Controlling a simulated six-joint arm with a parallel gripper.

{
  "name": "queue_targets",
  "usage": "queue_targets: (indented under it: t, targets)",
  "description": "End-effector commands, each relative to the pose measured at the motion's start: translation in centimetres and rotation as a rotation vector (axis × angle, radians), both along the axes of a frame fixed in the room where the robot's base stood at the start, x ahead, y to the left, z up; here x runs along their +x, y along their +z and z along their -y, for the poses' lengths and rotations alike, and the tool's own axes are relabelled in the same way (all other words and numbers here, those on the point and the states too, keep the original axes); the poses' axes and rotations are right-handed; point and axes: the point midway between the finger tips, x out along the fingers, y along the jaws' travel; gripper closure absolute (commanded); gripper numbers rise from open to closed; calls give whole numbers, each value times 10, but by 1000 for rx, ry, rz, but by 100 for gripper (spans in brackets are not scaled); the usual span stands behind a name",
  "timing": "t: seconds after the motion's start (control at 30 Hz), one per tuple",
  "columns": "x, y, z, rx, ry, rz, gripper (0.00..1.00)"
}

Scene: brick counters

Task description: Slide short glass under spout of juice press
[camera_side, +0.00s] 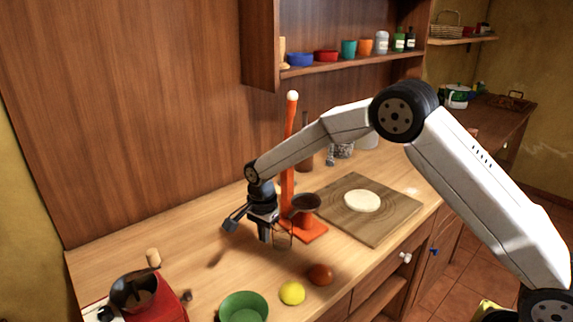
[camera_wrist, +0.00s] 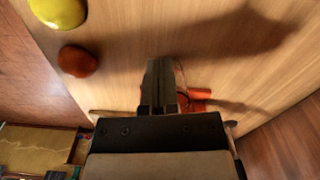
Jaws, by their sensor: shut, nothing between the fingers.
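The orange juice press (camera_side: 289,165) stands on the counter with a tall lever, a white knob and a dark cup (camera_side: 305,202) over its flat orange base (camera_side: 316,233). The short clear glass (camera_side: 283,239) is on the counter at the near left edge of that base. My gripper (camera_side: 264,236) is shut and empty, pointing down just left of the glass; I cannot tell whether it touches it. In the wrist view my closed fingers (camera_wrist: 161,66) cover most of the glass, with only a faint edge showing. Part of the orange press (camera_wrist: 200,93) shows beside them.
A lemon (camera_side: 292,293) and a red-orange fruit (camera_side: 320,274) lie in front of the press. A green bowl (camera_side: 243,307) and a red machine (camera_side: 160,300) are at the near left. A wooden board (camera_side: 388,225) with dough (camera_side: 362,201) lies right. The counter left of my gripper is clear.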

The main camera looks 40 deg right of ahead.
Motion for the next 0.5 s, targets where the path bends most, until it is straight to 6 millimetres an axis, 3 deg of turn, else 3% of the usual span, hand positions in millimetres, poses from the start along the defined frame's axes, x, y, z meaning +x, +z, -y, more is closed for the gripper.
queue_targets:
  t: [0.4, 0.5]
  targets:
    - [-1, -65, 0, 0, 0, -2, 100]
    - [4, -62, 16, 1, -4, 3, 100]
